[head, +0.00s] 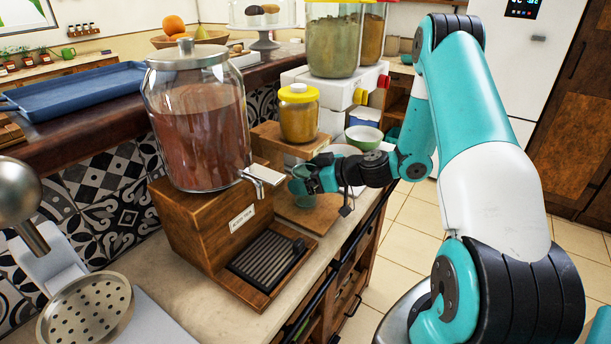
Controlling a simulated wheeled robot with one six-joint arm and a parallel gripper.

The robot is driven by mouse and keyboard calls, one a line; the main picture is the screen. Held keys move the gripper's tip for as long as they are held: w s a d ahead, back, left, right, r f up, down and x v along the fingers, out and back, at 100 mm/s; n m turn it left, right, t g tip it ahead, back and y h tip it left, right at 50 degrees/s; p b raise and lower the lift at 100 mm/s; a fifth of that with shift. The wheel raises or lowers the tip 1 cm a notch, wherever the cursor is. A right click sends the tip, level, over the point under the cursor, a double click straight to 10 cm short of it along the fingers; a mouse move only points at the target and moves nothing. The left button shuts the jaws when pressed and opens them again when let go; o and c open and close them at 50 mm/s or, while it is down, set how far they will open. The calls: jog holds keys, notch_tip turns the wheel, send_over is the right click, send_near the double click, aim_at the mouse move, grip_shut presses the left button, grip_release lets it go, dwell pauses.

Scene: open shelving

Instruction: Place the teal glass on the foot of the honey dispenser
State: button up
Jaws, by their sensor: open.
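The teal glass (304,198) is a small see-through cup in front of the honey dispenser, at the middle of the head view. It appears upright at the left part of the dispenser's wooden foot (318,217). Its base seems to rest on the foot, but contact is hard to make out. The honey dispenser (299,121) is an amber jar with a yellow lid on a wooden block. My gripper (305,181) reaches in from the right, low over the foot, with its jaws open at the glass. The jaws partly hide the glass's upper part.
A large dispenser of reddish drink (200,125) with a metal tap and wooden stand (210,225) is close on the left. A green bowl (364,137) and white plates lie behind my gripper. Tall yellow-lidded jars (334,48) stand at the back. The counter edge drops to tiled floor.

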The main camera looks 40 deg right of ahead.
jog(key=shift+r+p, duration=0.25)
jog(key=shift+p, duration=0.05)
jog(key=b+v, duration=0.3)
jog(key=v, duration=0.9)
jog(key=shift+b, duration=0.3)
jog(key=shift+f, duration=0.1)
jog(key=shift+c, duration=0.3)
dwell(1.0)
